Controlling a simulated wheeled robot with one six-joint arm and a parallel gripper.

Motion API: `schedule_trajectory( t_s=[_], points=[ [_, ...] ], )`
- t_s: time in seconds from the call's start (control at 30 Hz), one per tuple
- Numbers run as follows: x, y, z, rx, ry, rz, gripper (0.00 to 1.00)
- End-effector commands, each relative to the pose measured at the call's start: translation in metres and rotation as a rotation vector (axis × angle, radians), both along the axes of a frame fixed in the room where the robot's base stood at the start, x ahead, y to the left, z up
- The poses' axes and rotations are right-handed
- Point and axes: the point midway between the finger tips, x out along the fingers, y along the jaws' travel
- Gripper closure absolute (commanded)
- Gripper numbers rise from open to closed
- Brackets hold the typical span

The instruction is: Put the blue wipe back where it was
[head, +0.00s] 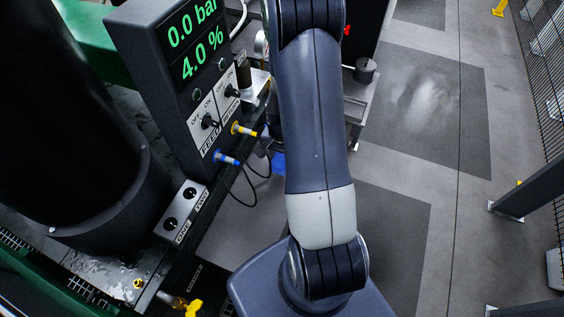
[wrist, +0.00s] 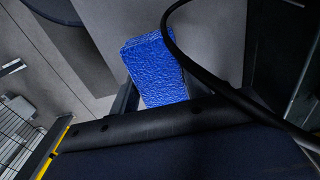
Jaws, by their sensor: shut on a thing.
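The blue wipe (wrist: 153,62) is a crinkled, bright blue block in the upper middle of the wrist view. My gripper (wrist: 158,92) is shut on it, with a dark finger showing at its left edge. In the head view a small blue patch, which looks like the wipe (head: 278,162), shows just left of my arm. My gripper is hidden behind the arm there. I cannot tell from these views what lies directly under the wipe.
A black cable (wrist: 215,92) curves close past the wipe's right side. A control box (head: 190,85) with a green display, knobs and blue and yellow plugs stands left of my arm. A two-knob box (head: 181,210) sits below it. Open grey floor (head: 425,100) lies right.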

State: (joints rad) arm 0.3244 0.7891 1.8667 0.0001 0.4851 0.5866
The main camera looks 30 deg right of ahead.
Motion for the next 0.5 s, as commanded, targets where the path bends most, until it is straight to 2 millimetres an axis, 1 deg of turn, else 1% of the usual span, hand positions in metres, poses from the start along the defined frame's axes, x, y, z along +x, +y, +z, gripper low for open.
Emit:
schedule_trajectory(
  t_s=[0.03, 0.1, 0.2, 0.3, 0.5],
  points=[
    [-0.001, 0.000, -0.009, 0.001, 0.005, 0.000, 0.80],
    [-0.001, 0.000, -0.018, 0.001, 0.005, 0.000, 0.80],
    [-0.001, 0.000, -0.029, 0.001, 0.003, 0.000, 0.80],
    [0.000, 0.000, -0.033, 0.000, 0.001, -0.001, 0.80],
    [0.000, 0.000, -0.033, 0.000, 0.000, -0.001, 0.80]
  ],
)
